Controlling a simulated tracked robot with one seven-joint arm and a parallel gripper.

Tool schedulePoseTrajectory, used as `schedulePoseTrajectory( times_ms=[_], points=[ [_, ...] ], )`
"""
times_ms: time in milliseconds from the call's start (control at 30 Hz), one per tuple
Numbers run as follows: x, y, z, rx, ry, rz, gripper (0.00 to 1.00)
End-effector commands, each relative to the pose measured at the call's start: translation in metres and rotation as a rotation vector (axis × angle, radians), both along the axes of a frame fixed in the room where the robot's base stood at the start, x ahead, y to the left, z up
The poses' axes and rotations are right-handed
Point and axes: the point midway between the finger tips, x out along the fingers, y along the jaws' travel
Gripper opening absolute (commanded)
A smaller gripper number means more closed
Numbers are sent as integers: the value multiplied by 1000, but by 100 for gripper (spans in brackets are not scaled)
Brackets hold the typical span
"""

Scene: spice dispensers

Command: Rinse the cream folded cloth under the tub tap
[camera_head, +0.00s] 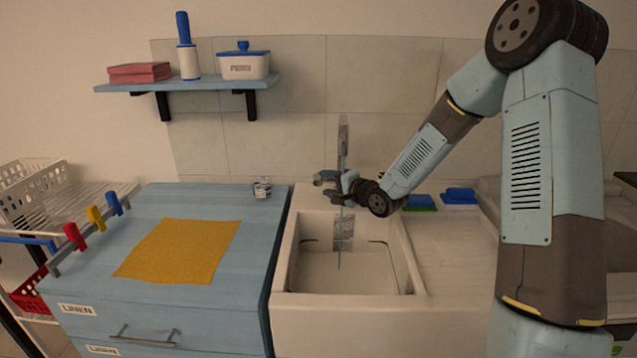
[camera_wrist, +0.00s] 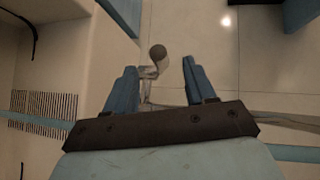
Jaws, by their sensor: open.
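The tub tap (camera_head: 343,140) is a tall grey fixture rising behind the white tub (camera_head: 283,265). My gripper (camera_head: 325,184) is in front of the tap, above the tub's back part. In the wrist view my gripper (camera_wrist: 160,80) has its two blue fingers apart, with a round-ended grey tap part (camera_wrist: 157,53) showing between them; I cannot tell whether they touch it. A grey patterned strip and a thin line show below my gripper in the tub; I cannot tell whether this is water. I cannot make out a cream folded cloth in either view.
A yellow cloth (camera_head: 180,250) lies flat on the blue linen cabinet (camera_head: 255,225), with a small glass (camera_head: 262,188) at its back. Folded red cloths (camera_head: 140,72) lie on the wall shelf (camera_head: 185,85). Green and blue pads (camera_head: 460,196) lie right of the tub.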

Motion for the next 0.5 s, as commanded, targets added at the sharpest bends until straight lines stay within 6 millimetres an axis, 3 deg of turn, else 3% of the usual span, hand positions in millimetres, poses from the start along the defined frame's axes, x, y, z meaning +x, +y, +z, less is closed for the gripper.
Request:
schedulePoseTrajectory(
  times_ms=[200,500],
  points=[
    [-28,-28,8,0,-1,-3,55],
    [-46,-43,12,0,0,-1,55]
  ],
)
